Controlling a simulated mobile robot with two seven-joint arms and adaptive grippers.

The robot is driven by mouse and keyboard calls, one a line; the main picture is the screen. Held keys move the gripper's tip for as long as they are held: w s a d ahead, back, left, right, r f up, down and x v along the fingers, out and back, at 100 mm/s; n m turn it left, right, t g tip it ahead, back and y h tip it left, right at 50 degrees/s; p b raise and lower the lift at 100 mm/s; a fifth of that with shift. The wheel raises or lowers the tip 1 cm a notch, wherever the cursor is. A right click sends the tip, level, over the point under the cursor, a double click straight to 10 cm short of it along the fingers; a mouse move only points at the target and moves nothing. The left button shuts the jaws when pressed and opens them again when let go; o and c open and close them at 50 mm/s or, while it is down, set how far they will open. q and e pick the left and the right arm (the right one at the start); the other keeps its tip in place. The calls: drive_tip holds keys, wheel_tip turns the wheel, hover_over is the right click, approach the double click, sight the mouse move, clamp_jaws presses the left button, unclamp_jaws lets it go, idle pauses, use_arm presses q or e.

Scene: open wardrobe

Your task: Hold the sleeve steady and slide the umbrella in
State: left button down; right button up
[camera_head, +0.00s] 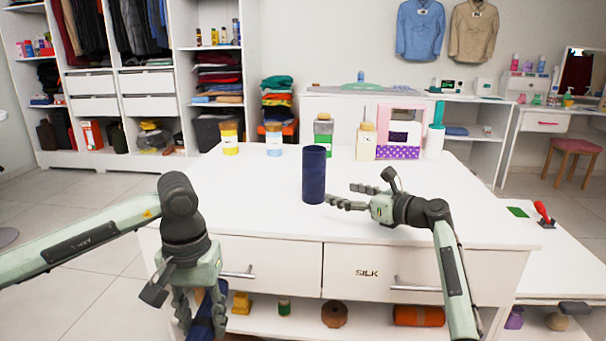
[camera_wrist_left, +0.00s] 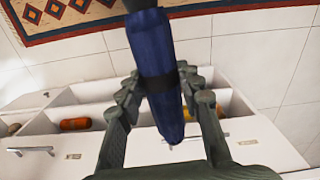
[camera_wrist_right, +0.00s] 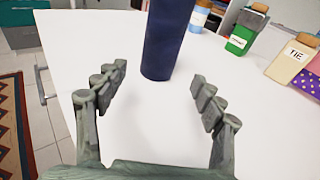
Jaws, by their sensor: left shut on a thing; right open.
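The sleeve (camera_head: 314,176) is a dark blue cylinder standing upright on the white table (camera_head: 255,205). My right gripper (camera_head: 340,195) is open beside it on the right. In the right wrist view the sleeve (camera_wrist_right: 165,40) stands just beyond and between the spread fingers (camera_wrist_right: 160,90), apart from them. My left gripper (camera_head: 197,312) is shut on the folded blue umbrella (camera_head: 207,318), low in front of the table's front left. In the left wrist view the umbrella (camera_wrist_left: 160,75) lies between the fingers with a dark band around it; its upper end is cut off by the frame.
Drawers with handles (camera_head: 238,273) face my arms. The table's middle left is clear. A red-handled stamp (camera_head: 543,213) sits at right.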

sight(322, 187)
use_arm(q)
drive_tip(key=shift+w+a, duration=0.15)
use_arm(e)
drive_tip(key=shift+w+a, duration=0.1)
drive_tip(key=shift+w, duration=0.05)
use_arm(q)
drive_tip(key=shift+w+f, duration=0.1)
drive_tip(key=shift+f, duration=0.1)
use_arm(e)
drive_tip(key=shift+w+a+f, duration=0.1)
drive_tip(key=shift+w+a, duration=0.05)
drive_tip(key=b+x, duration=0.5)
drive_tip(key=b, duration=0.2)
drive_tip(key=shift+w+a+f, duration=0.25)
drive_tip(key=shift+a, duration=0.05)
drive_tip(key=shift+w+a+r, duration=0.15)
drive_tip(key=shift+w+a, duration=0.6)
drive_tip(key=shift+w, duration=0.05)
drive_tip(key=shift+b+x, duration=0.35)
drive_tip(key=shift+x, duration=0.55)
use_arm(q)
wheel_tip(322, 187, down, 7)
drive_tip(key=shift+f, duration=0.1)
use_arm(e)
drive_tip(key=shift+c, duration=0.6)
drive_tip(key=c, duration=0.8)
